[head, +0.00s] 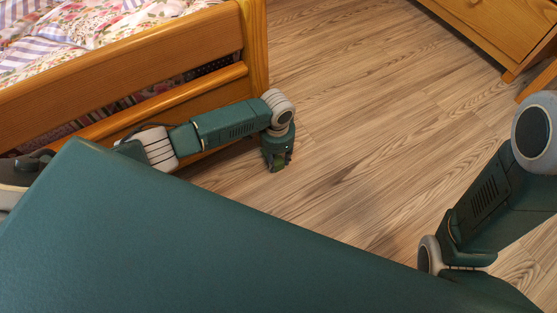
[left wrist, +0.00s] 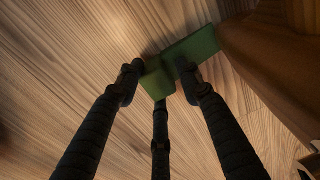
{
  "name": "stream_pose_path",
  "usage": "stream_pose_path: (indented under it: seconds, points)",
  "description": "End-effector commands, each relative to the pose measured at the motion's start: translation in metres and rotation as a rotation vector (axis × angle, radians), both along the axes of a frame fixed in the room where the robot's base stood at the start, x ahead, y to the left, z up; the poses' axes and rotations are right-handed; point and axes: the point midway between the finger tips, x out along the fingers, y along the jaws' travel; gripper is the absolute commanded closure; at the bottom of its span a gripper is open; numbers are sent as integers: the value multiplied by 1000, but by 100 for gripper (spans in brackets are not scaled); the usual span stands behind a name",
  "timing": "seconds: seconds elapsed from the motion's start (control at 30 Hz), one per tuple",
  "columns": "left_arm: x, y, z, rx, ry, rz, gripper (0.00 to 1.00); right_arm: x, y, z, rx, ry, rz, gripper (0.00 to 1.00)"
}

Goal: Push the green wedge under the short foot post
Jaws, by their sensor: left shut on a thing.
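The green wedge (left wrist: 203,46) is between the fingers of my left gripper (left wrist: 159,78) in the left wrist view, low over or on the floor. My left gripper also shows in the head view (head: 278,161), pointing down beside the bed's corner, shut on the wedge. The wedge's far end points toward a brown wooden post (left wrist: 270,55) at the right of the wrist view. I cannot tell whether it touches the post or lies under it. The bed's corner post (head: 254,45) shows in the head view; its lower end is hard to make out. My right gripper is out of view.
The wooden bed (head: 120,75) with a flowered cover (head: 85,35) fills the upper left. A wooden cabinet (head: 500,30) stands at the upper right. The plank floor (head: 380,130) between them is clear.

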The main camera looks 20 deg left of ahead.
Motion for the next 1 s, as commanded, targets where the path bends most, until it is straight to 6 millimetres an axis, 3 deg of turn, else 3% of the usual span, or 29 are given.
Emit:
stream_pose_path:
  seconds: [0.57,0.6,0.67,1.0]
  points:
    - [9,12,1,2,-2,4,94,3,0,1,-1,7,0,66]
    - [9,12,0,2,-2,3,56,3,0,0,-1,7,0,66]
    - [9,12,0,3,-2,4,44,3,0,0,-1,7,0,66]
    - [12,16,2,9,-8,7,42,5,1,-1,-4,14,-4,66]
